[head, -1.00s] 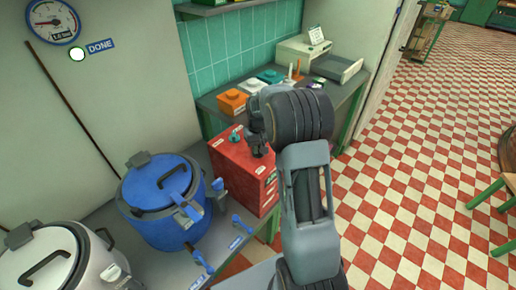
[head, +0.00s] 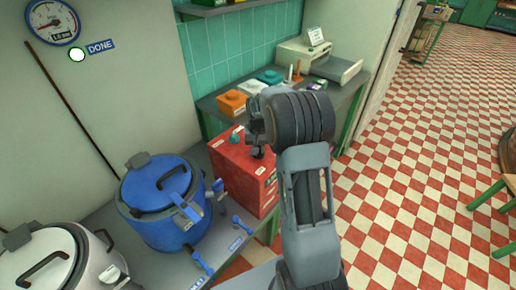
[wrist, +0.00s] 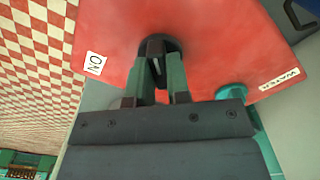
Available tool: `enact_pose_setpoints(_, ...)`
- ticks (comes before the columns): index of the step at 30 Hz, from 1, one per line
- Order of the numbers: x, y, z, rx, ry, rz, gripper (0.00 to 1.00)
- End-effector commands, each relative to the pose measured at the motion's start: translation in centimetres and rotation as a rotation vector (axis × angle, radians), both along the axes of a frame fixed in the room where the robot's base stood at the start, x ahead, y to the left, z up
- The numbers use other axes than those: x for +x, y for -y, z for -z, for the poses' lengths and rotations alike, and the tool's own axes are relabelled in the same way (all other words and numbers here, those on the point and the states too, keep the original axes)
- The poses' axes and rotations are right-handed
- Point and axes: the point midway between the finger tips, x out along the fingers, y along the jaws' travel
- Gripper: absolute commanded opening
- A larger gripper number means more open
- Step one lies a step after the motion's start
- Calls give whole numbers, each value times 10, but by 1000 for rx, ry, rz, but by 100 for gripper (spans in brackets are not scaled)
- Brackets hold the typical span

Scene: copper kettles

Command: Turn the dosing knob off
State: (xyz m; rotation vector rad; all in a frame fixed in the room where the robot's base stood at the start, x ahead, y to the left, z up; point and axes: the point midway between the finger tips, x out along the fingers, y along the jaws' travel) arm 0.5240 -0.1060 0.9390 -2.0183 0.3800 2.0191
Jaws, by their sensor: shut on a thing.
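The red dosing box (head: 238,168) stands on the counter right of the blue urn. My gripper (head: 257,151) reaches down to its top from the right. In the wrist view my gripper (wrist: 160,70) is shut on a dark knob (wrist: 174,44) on the red face. Its fingers hide much of the knob, so its exact angle is hard to tell. An ON label (wrist: 95,63) is left of the knob. A teal knob (wrist: 231,91) sits to the right, near a WATER label (wrist: 279,79).
A blue urn (head: 155,228) and a white urn (head: 85,265) stand on the left. Blue taps (head: 241,225) line the counter's front. An orange box (head: 232,102) is behind the red box. A round lamp by a DONE sign (head: 100,46) looks white. Checkered floor lies open at right.

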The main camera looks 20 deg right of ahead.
Motion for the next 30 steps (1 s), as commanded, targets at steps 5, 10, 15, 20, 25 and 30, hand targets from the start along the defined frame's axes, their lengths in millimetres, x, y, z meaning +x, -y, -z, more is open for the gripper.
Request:
enact_pose_setpoints(5,0,0,-1,1,0,4,18)
enact_pose_setpoints(10,0,0,0,1,0,2,34)
enact_pose_setpoints(15,0,0,0,1,0,1,43)
enact_pose_setpoints(20,0,0,-1,1,0,1,43)
enact_pose_setpoints(25,1,0,-15,-1,4,1,43)
enact_pose_setpoints(30,1,0,-48,-2,7,1,43)
